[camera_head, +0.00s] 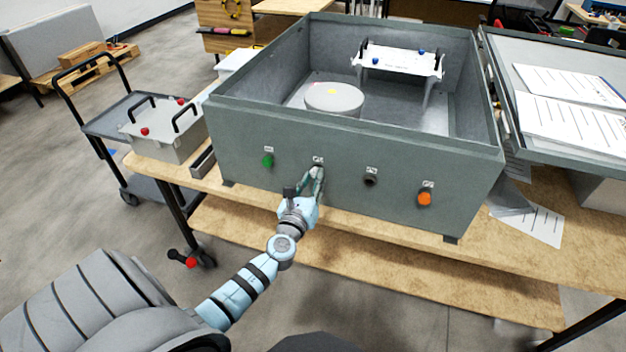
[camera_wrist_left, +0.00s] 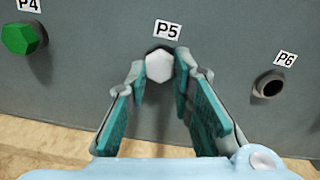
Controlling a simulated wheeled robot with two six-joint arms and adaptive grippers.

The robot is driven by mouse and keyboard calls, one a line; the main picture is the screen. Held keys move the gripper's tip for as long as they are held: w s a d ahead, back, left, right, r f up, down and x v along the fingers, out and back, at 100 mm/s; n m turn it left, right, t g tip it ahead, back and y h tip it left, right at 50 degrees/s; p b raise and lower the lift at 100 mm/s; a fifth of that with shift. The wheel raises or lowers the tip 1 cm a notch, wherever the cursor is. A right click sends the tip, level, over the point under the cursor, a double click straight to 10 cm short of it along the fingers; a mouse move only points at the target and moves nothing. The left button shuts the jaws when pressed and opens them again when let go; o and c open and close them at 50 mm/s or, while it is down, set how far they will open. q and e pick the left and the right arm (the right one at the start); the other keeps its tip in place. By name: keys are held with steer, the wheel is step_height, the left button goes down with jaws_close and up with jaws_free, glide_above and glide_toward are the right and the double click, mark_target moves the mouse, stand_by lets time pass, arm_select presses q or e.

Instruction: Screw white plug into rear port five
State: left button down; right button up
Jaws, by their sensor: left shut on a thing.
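The white plug (camera_wrist_left: 159,66) is a hexagonal cap at the port labelled P5 (camera_wrist_left: 168,29) in the left wrist view. It sits against the grey panel between my fingertips; how deep it is in the port cannot be told. My left gripper (camera_wrist_left: 160,72) is shut on the plug, one finger on each side. In the head view my left gripper (camera_head: 317,172) reaches the front panel (camera_head: 330,150) of the analyser box and hides the plug.
A green plug (camera_wrist_left: 20,37) sits at P4, left of P5. Port P6 (camera_wrist_left: 268,85) is an open dark hole on the right. An orange plug (camera_head: 424,199) is farther right. The box stands on a wooden bench (camera_head: 540,250). A grey case (camera_head: 160,130) stands left.

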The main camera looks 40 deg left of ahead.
arm_select(q)
steer(key=m+p, duration=0.1)
steer(key=m, duration=0.5)
steer(key=shift+a, duration=0.15)
steer(key=c, duration=1.3)
jaws_free()
steer(key=shift+p+v, duration=0.55)
steer(key=shift+v, duration=3)
